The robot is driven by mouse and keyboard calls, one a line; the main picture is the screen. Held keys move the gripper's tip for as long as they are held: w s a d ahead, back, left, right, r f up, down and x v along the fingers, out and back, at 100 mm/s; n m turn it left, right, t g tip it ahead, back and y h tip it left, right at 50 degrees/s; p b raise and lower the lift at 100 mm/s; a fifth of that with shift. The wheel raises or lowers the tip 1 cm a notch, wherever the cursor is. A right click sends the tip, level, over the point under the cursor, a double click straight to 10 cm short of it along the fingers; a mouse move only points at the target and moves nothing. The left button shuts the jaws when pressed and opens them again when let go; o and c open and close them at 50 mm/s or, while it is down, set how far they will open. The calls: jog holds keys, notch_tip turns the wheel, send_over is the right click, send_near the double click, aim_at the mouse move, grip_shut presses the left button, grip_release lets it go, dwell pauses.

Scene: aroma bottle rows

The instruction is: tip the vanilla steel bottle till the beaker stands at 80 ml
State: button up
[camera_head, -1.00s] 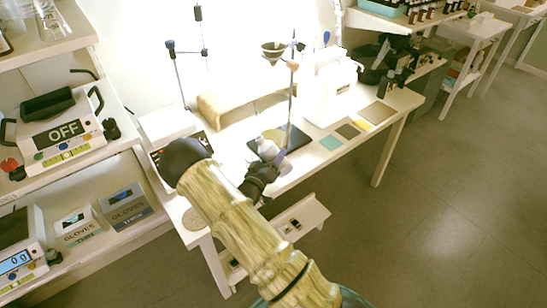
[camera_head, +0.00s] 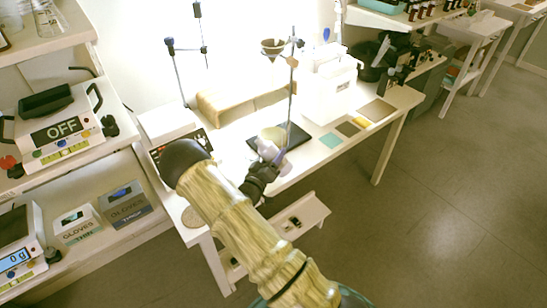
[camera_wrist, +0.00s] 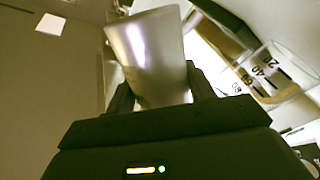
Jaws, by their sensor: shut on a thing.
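My gripper (camera_wrist: 160,97) is shut on a shiny steel bottle (camera_wrist: 148,50), which stands out between the two fingers in the wrist view. In the head view my gripper (camera_head: 262,172) is at the front edge of the white table, with the small, pale bottle (camera_head: 267,152) at its tip. The clear beaker (camera_wrist: 270,74) is right of the bottle in the wrist view, with black marks including 20 and 40. In the head view the beaker (camera_head: 273,136) is partly hidden behind the bottle. The bottle appears tilted towards it. I cannot read the liquid level or see a stream.
A stand with a rod (camera_head: 291,95) and a dark funnel (camera_head: 272,47) rises close behind the beaker. A beige box (camera_head: 245,100) stands behind. A white jug-like container (camera_head: 328,88) stands at the back right.

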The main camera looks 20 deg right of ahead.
jog(key=shift+f, duration=0.4)
dwell(0.3)
jog(key=shift+s+d+r+n+p, duration=0.15)
jog(key=shift+r+n+p, duration=0.15)
jog(key=shift+n, duration=0.25)
jog(key=shift+s+d+r+n+p, duration=0.1)
jog(key=shift+r+n+p, duration=0.1)
jog(key=shift+n+p, duration=0.3)
dwell(0.3)
jog(key=shift+s+d+f+n+t, duration=0.1)
jog(key=shift+f+n+t, duration=0.1)
jog(key=shift+n, duration=0.35)
jog(key=shift+s+d+f+n+t, duration=0.1)
jog(key=shift+f+n, duration=0.05)
jog(key=shift+n, duration=0.35)
jog(key=shift+d+r+n, duration=0.1)
jog(key=shift+r+n, duration=0.3)
jog(key=shift+n, duration=0.6)
jog(key=shift+r+n+t+y, duration=0.15)
jog(key=shift+n+t+y, duration=0.15)
jog(key=shift+n+y, duration=0.1)
jog(key=shift+w+a+r+n, duration=0.15)
jog(key=shift+a+r+n, duration=0.05)
jog(key=shift+r+n, duration=0.45)
dwell(2.7)
